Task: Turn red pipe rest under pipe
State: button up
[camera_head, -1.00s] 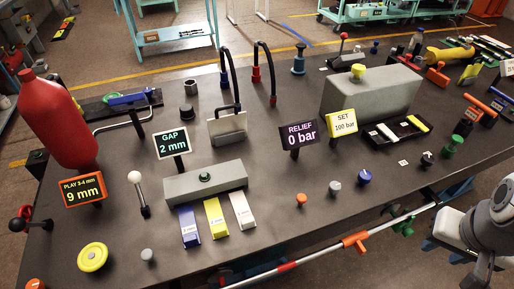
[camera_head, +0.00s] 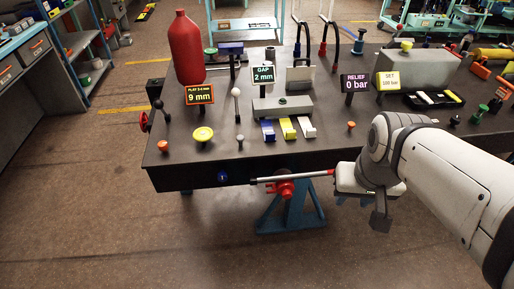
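The pipe (camera_head: 303,177) is a thin white bar along the bench's front edge, and my arm covers its right part. The red pipe rest (camera_head: 285,189) is just below it, with a rounded, knob-like shape; its exact turn is too small to tell. My gripper (camera_head: 380,219) hangs from my arm, to the right of the red rest and slightly lower, apart from it. Its dark fingers are small and partly hidden, so I cannot tell whether they are open or shut.
The dark bench (camera_head: 330,157) carries several signs, knobs and levers. A blue knob (camera_head: 222,177) is on its front face, left of the red rest. A blue-green stand (camera_head: 290,215) is below the bench. The floor in front is clear.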

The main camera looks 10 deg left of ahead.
aim_at(285, 188)
jog(key=k, duration=0.3)
jog(key=u, duration=0.4)
jog(key=i, duration=0.65)
jog(key=z, duration=0.85)
jog(key=k, duration=1.45)
jog(key=u, duration=0.8)
jog(key=i, duration=0.5)
